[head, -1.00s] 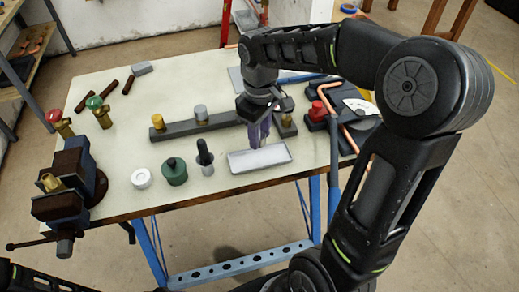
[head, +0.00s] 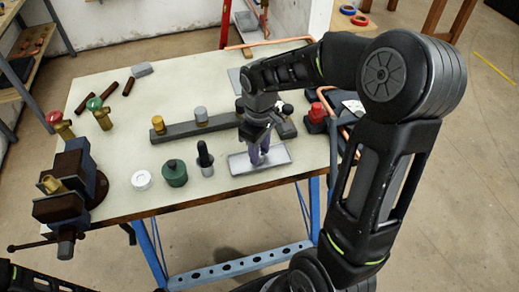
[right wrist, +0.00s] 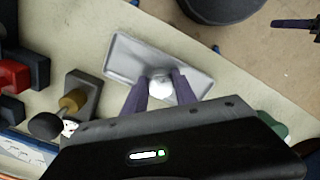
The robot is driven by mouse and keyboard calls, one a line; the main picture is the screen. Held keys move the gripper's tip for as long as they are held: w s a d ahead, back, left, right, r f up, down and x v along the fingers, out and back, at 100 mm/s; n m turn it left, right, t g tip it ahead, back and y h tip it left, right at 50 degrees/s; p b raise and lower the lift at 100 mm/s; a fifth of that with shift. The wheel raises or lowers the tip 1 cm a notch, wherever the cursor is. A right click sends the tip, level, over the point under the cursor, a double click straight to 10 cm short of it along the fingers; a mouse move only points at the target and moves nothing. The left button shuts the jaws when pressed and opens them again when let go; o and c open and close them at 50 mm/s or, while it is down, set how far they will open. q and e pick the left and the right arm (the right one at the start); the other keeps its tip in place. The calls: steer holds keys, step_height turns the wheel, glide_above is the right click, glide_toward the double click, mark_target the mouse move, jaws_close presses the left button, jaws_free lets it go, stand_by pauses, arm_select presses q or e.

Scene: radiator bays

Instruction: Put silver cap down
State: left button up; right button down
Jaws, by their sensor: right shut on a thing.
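My right gripper (head: 257,161) points down over the shallow grey metal tray (head: 281,154) at the table's front edge. In the right wrist view its two purple fingers (right wrist: 160,92) are shut on the silver cap (right wrist: 160,87), a small round pale piece. The tray (right wrist: 128,56) lies beneath it there. I cannot tell whether the cap touches the tray floor. In the head view the fingers hide the cap. My left gripper is out of view.
A grey bar (head: 180,134) with brass and grey cylinders lies behind. A vice (head: 68,190) is at far left. A red block (head: 317,117) stands right.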

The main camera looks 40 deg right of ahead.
steer(key=shift+f, duration=0.2)
steer(key=c, duration=1.3)
jaws_free()
steer(key=shift+r, duration=0.1)
step_height(320, 180, up, 12)
steer(key=shift+r, duration=0.15)
